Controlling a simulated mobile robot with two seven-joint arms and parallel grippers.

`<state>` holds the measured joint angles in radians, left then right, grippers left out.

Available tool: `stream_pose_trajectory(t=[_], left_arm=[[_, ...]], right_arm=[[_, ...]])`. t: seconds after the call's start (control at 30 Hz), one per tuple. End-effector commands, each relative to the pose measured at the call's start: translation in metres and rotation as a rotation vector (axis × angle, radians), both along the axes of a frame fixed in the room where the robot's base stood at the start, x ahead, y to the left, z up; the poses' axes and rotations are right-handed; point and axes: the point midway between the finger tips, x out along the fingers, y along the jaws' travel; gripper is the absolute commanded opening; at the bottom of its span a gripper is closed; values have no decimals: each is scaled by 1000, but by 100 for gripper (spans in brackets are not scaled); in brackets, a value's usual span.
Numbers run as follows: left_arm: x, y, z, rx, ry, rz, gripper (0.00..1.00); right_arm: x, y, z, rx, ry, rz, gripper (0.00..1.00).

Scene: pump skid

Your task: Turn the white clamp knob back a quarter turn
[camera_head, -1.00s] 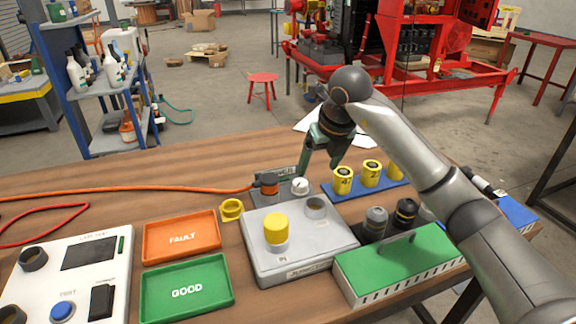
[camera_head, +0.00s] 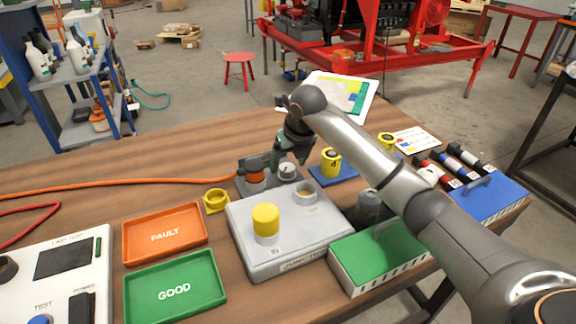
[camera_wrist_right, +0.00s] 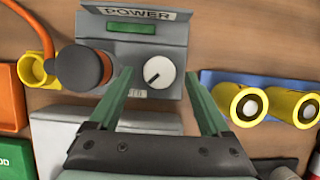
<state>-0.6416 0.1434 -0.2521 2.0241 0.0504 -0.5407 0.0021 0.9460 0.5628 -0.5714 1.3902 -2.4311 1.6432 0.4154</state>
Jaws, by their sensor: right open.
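The white knob (camera_head: 287,171) sits on a grey box marked POWER (camera_head: 250,187) at the back of the table. In the right wrist view the knob (camera_wrist_right: 160,72) is round, with a dark pointer line slanting from lower left to upper right. My right gripper (camera_head: 290,159) is open and empty, pointing down at the knob. In the right wrist view its green fingers (camera_wrist_right: 159,76) lie either side of the knob, with gaps; I cannot tell whether the tips reach knob height. My left gripper is not in view.
A black and orange plug (camera_wrist_right: 83,68) with an orange cable stands on the box left of the knob. A yellow ring (camera_head: 216,201) is further left. A blue rack with yellow cylinders (camera_head: 331,162) is right. A grey fixture (camera_head: 290,240) lies in front.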

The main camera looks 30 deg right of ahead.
Motion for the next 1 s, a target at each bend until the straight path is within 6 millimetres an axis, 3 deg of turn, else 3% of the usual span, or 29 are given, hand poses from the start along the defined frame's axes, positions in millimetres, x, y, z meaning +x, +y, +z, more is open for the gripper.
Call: stream_pose_trajectory(t=[0.13,0.43,1.0], left_arm=[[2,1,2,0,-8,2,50],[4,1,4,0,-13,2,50],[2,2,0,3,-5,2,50]], right_arm=[[4,0,-11,1,1,1,81],[5,0,-13,0,0,1,81],[5,0,-12,0,0,1,18]])
